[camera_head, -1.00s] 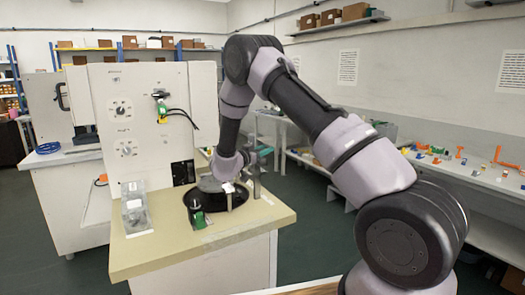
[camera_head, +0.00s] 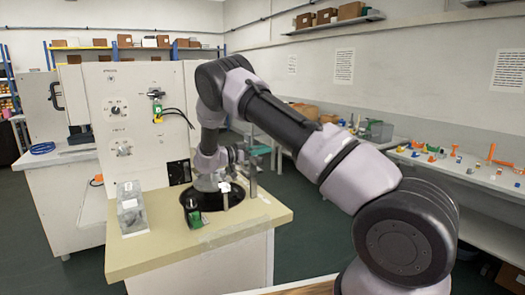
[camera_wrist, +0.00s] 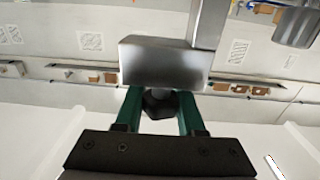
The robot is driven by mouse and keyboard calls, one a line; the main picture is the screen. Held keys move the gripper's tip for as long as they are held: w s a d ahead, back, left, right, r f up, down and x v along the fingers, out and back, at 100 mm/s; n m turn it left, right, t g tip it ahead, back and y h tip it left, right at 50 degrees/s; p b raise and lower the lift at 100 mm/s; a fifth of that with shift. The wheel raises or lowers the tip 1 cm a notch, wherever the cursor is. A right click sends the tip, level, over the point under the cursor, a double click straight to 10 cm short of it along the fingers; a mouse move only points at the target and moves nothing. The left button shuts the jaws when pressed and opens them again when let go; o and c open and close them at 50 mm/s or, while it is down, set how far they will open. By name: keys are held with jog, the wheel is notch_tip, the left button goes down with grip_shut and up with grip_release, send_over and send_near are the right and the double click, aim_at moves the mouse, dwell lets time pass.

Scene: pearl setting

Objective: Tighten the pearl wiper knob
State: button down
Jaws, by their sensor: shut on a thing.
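The wiper knob (camera_wrist: 158,104) is a small dark faceted knob under a grey metal block (camera_wrist: 160,66) in the wrist view. My gripper (camera_wrist: 160,96) has its two green fingers on either side of the knob, shut on it. The metal block hides the fingertips and the knob's upper part. In the head view my gripper (camera_head: 257,151) is beside the metal post (camera_head: 253,181) above the right side of the bench. The knob is too small to make out there. A round dark basin (camera_head: 212,217) with a grey disc lies below my wrist.
A white panel (camera_head: 138,80) with dials and a green switch stands behind the basin. A clear box (camera_head: 132,208) and a dark-and-green bottle-like item (camera_head: 192,214) stand on the beige benchtop (camera_head: 150,255). A side table at right holds small coloured parts.

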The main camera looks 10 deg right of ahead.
jog(key=c, duration=0.5)
grip_release()
notch_tip(320, 180, up, 10)
jog(key=shift+r, duration=0.1)
